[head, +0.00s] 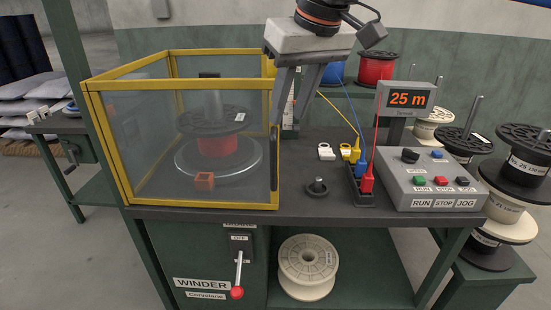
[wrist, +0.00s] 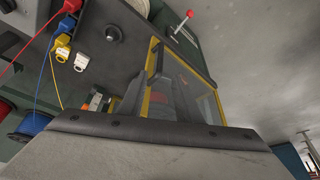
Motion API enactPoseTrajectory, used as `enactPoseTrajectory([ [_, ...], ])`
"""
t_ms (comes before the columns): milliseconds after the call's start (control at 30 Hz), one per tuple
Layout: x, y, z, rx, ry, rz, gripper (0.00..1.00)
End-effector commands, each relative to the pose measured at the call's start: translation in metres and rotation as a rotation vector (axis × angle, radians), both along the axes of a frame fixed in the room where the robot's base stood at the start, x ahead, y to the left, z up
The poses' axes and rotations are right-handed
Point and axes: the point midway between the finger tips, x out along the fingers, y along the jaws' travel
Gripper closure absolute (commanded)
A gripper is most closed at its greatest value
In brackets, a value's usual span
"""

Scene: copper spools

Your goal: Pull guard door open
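The guard door (head: 180,198) is the clear front panel in a yellow frame, and it stands shut across the front of the guard box on the winder bench. Its dark upright handle (head: 276,155) is at the door's right edge. My gripper (head: 289,122) points down beside that edge, with its fingers apart near the handle's top. Whether a finger touches the handle, I cannot tell. In the wrist view the yellow guard frame (wrist: 208,73) lies just beyond my fingers, which partly hide it.
Right of the guard, a dark round piece with a knob (head: 317,188) and red, blue and yellow plugs (head: 367,180) stand on the bench. A control box (head: 432,188) is farther right. A red-knobbed lever (head: 238,291) hangs below the bench front.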

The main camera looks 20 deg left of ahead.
Motion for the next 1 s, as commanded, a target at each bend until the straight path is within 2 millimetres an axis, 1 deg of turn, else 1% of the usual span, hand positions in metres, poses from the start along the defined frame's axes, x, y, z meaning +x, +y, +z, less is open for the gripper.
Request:
enactPoseTrajectory([
  [33, 0.002, 0.002, -0.008, -0.001, 0.001, 0.000, 0.69],
  [400, 0.019, 0.021, -0.070, -0.003, 0.001, 0.000, 0.69],
  [700, 0.032, 0.035, -0.116, -0.001, 0.001, 0.000, 0.69],
  [900, 0.037, 0.040, -0.134, 0.000, 0.001, -0.001, 0.69],
  [1000, 0.038, 0.042, -0.138, 0.000, 0.000, -0.001, 0.69],
])
